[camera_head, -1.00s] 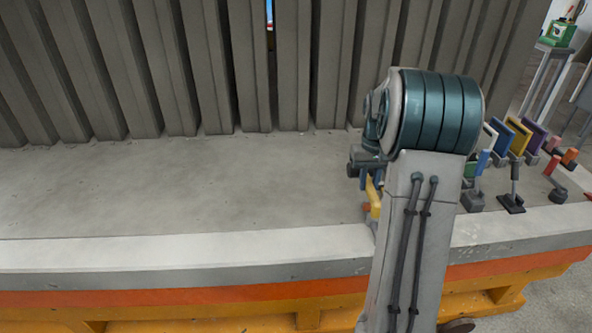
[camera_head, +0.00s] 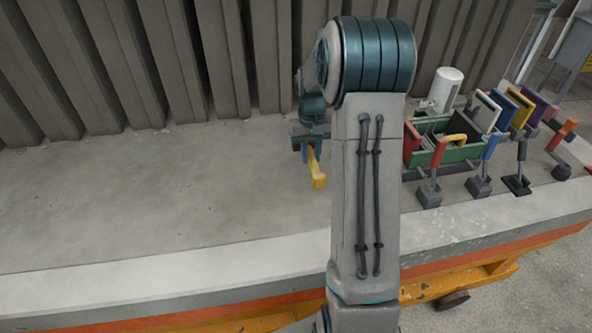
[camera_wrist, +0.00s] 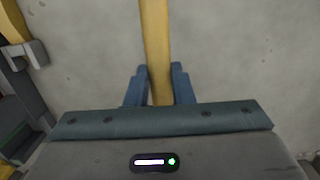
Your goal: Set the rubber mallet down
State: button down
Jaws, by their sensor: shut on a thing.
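The rubber mallet shows as a yellow handle (camera_head: 317,170) below my gripper in the head view. In the wrist view the yellow handle (camera_wrist: 155,40) runs up from between the fingers and out of the top edge. The mallet's head is not visible in either view. My gripper (camera_wrist: 158,78) is shut on the handle, with a blue finger on each side. In the head view my gripper (camera_head: 307,152) is over the grey concrete bed, partly hidden by my arm. I cannot tell whether the mallet touches the surface.
A green tray (camera_head: 466,155) with several items stands right of my arm. Several coloured clamp-like tools (camera_head: 521,150) and a white cylinder (camera_head: 446,84) are near it. Ribbed grey panels (camera_head: 180,60) rise along the back. The bed (camera_head: 130,205) left of my gripper is clear.

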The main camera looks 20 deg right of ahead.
jog(key=a, duration=0.1)
jog(key=a+f, duration=0.2)
jog(key=shift+w+a, duration=0.35)
jog(key=shift+w, duration=0.05)
jog(key=shift+a+f, duration=0.1)
jog(key=shift+f, duration=0.2)
jog(key=shift+f+p, duration=0.45)
jog(key=shift+f, duration=1.4)
jog(key=c, duration=1.3)
grip_release()
jog(key=shift+f, duration=0.15)
jog(key=shift+o, duration=0.2)
